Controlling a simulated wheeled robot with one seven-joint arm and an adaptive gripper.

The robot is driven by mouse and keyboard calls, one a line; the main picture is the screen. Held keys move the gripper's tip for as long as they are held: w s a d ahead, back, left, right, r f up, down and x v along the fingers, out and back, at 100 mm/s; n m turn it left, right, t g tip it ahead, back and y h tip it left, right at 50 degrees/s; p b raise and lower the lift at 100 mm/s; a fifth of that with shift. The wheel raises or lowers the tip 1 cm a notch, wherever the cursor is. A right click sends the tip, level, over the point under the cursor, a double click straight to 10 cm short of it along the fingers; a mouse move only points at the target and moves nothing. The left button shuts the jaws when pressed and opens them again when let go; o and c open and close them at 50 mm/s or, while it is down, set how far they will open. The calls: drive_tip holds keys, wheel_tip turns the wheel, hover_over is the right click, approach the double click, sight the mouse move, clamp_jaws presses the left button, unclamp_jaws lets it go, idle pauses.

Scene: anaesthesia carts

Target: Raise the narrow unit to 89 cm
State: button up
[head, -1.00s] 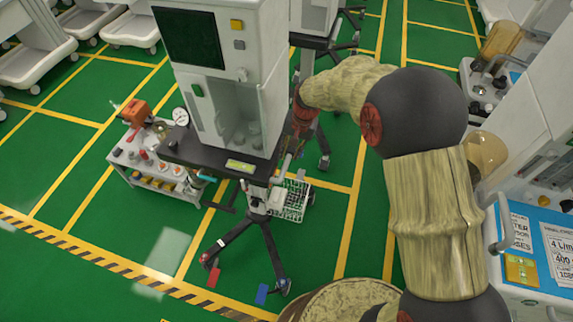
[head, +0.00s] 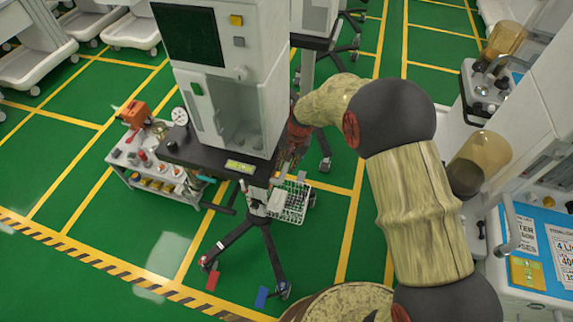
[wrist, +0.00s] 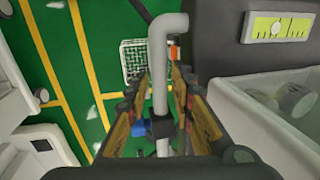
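The narrow unit (head: 215,62) is a tall white cabinet with a dark screen, on a black shelf (head: 205,152) over a pole with a splayed wheeled base. A small yellow-green scale label (head: 240,167) sits on the shelf's front edge; it shows at top right in the wrist view (wrist: 280,27). A grey bent handle (wrist: 160,60) stands beside the shelf. My gripper (wrist: 160,95) is open, with one finger on each side of the handle; contact is not clear. In the head view my gripper (head: 289,160) is small and partly hidden at the shelf's right edge.
A small grey cart (head: 150,175) with tools stands left of the unit. A white wire basket (head: 290,201) hangs low by the pole. A larger white machine with a blue top (head: 540,245) stands close on the right.

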drive_tip(key=shift+c, duration=1.2)
drive_tip(key=c, duration=0.4)
